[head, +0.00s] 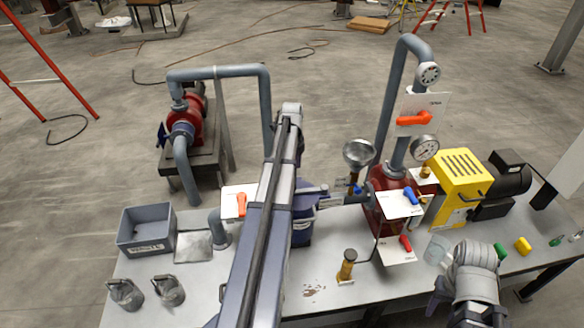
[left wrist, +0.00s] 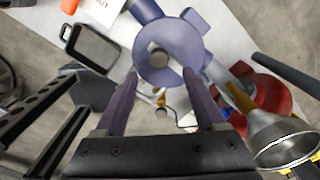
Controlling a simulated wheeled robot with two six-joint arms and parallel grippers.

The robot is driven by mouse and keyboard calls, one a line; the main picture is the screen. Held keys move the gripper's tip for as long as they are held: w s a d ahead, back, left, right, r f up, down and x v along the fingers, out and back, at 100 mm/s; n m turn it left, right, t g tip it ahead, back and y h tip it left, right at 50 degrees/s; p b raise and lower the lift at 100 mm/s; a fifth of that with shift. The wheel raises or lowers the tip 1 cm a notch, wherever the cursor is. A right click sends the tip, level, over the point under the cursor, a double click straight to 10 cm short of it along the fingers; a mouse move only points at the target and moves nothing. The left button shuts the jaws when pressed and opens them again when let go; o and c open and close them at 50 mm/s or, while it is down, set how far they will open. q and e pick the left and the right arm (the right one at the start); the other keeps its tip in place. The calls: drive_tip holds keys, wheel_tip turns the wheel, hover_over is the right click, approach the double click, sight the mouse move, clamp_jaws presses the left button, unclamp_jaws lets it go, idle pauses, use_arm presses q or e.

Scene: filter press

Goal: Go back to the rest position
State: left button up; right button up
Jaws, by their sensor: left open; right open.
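My left gripper (left wrist: 160,88) is open, with its two purple fingers apart and nothing held between them. In the head view my left arm crosses the middle of the bench and hides much of the blue housing (head: 302,230); the left fingertips are not clear there. My right gripper (head: 452,300) is at the front right, by the bench's front edge, close to a clear beaker (head: 437,250). It appears empty.
The grey bench (head: 335,262) carries a red tank (head: 385,225) with pipes and gauges, a funnel (head: 358,153), a yellow motor unit (head: 462,175), a brass-coloured post (head: 347,264), a grey bin (head: 147,230) and two metal mugs (head: 170,290). A red pump (head: 188,122) stands behind.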

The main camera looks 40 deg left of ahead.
use_arm(q)
drive_tip(key=shift+r, duration=0.1)
idle(0.5)
drive_tip(key=s+d+f+n+b, duration=0.1)
drive_tip(key=d+n+b, duration=0.15)
drive_tip(key=d, duration=1.15)
drive_tip(key=s+d+f+n+b, duration=0.1)
drive_tip(key=d+f+n, duration=0.15)
drive_tip(key=d, duration=1.15)
drive_tip(key=s+d+f+n+b, duration=0.1)
drive_tip(key=s+d+n, duration=0.3)
drive_tip(key=d, duration=0.6)
drive_tip(key=s+d+f+n+y+b, duration=0.1)
drive_tip(key=s+d+n, duration=0.3)
drive_tip(key=s+d, duration=0.4)
drive_tip(key=shift+s+d, duration=0.35)
drive_tip(key=shift+d, duration=0.5)
